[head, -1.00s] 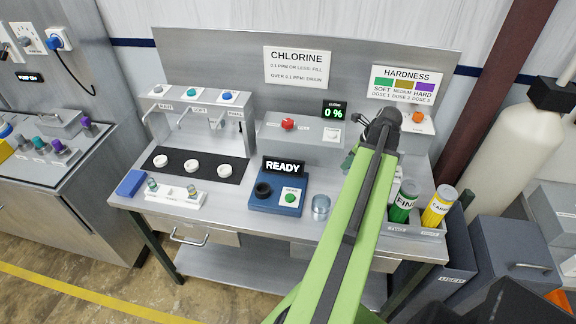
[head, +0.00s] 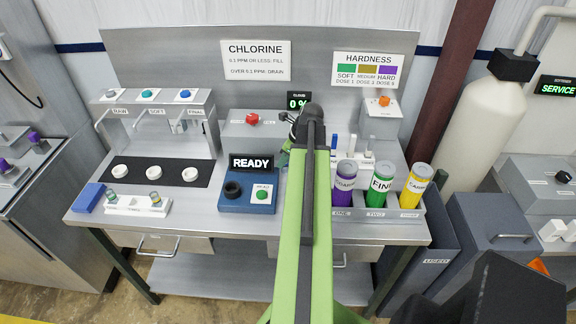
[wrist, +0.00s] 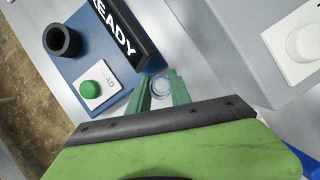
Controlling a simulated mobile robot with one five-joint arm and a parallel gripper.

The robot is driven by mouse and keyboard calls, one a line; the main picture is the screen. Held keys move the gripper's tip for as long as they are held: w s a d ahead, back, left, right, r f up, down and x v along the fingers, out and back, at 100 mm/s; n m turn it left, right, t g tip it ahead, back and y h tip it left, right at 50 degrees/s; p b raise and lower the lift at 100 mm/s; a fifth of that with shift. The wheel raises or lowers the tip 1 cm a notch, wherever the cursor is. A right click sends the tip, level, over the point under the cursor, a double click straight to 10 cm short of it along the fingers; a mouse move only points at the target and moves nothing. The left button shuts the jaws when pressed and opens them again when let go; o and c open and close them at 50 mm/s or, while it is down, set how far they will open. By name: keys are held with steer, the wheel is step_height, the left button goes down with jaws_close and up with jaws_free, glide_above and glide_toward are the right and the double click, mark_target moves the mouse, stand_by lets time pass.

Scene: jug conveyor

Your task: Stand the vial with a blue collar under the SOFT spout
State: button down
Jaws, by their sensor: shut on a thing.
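My gripper (head: 285,153) is over the bench just right of the READY sign, partly hidden behind my arm in the head view. In the wrist view its green fingers (wrist: 160,86) are shut on a small clear round thing with a pale blue ring, seen from above, apparently the vial with a blue collar (wrist: 160,88). The SOFT spout (head: 147,114) is the middle one of three at the back left. A white round pad (head: 153,172) lies below it and looks empty.
A white rack (head: 136,208) with two vials stands in front of the black mat (head: 143,181). The blue READY box (head: 247,203) stands between mat and gripper. Purple, green (head: 379,187) and yellow cylinders stand at the right.

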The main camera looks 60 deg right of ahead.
mark_target(285, 167)
step_height(285, 167, down, 4)
steer(key=b, duration=0.3)
steer(key=shift+r, duration=0.25)
steer(key=shift+f, duration=0.15)
steer(key=c, duration=1.6)
jaws_free()
steer(key=o, duration=0.4)
steer(key=shift+s+r+p, duration=0.1)
steer(key=shift+r+p, duration=0.35)
steer(key=shift+p, duration=0.05)
steer(key=p+v, duration=1)
steer(key=v, duration=0.1)
steer(key=shift+s+d+r, duration=0.1)
steer(key=shift+s+r, duration=0.05)
